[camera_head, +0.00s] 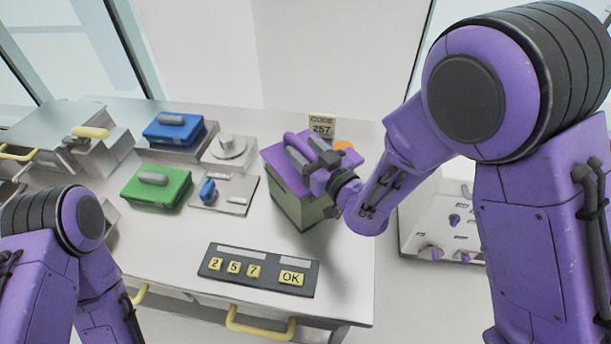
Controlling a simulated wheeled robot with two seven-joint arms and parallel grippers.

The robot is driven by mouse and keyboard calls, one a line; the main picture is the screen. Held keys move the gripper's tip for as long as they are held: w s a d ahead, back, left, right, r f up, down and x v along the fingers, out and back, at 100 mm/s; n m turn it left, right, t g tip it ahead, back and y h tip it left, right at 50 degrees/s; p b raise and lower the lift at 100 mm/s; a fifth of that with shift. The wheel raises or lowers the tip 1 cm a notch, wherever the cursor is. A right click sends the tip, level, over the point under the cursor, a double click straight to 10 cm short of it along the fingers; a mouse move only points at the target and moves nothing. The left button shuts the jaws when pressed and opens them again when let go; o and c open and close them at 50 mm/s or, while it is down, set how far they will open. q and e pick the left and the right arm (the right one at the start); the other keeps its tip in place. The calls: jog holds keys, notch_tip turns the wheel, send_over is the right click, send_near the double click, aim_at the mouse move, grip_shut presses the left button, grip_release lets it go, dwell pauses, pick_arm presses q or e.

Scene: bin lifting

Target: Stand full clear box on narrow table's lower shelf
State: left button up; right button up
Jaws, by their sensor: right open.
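No clear box and no narrow table with a lower shelf can be made out in the head view. My right gripper (304,154) is open, over the purple lid of a grey-green box (301,209) at the right of the white table. Its fingers are beside the lid's purple handle (298,143); I cannot tell whether they touch it. My left arm comes in at the lower left, bent downward, and its gripper is out of view.
The white table (345,275) carries a blue-lidded box (174,130), a green-lidded box (156,187), a dial plate (229,150), a blue switch (207,190), a keypad (258,270) and a "CODE 257" sign (321,125). A white panelled unit (440,217) stands at right.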

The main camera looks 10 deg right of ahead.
jog(key=shift+w+a, duration=0.1)
jog(key=shift+w, duration=0.05)
grip_shut()
dwell(1.2)
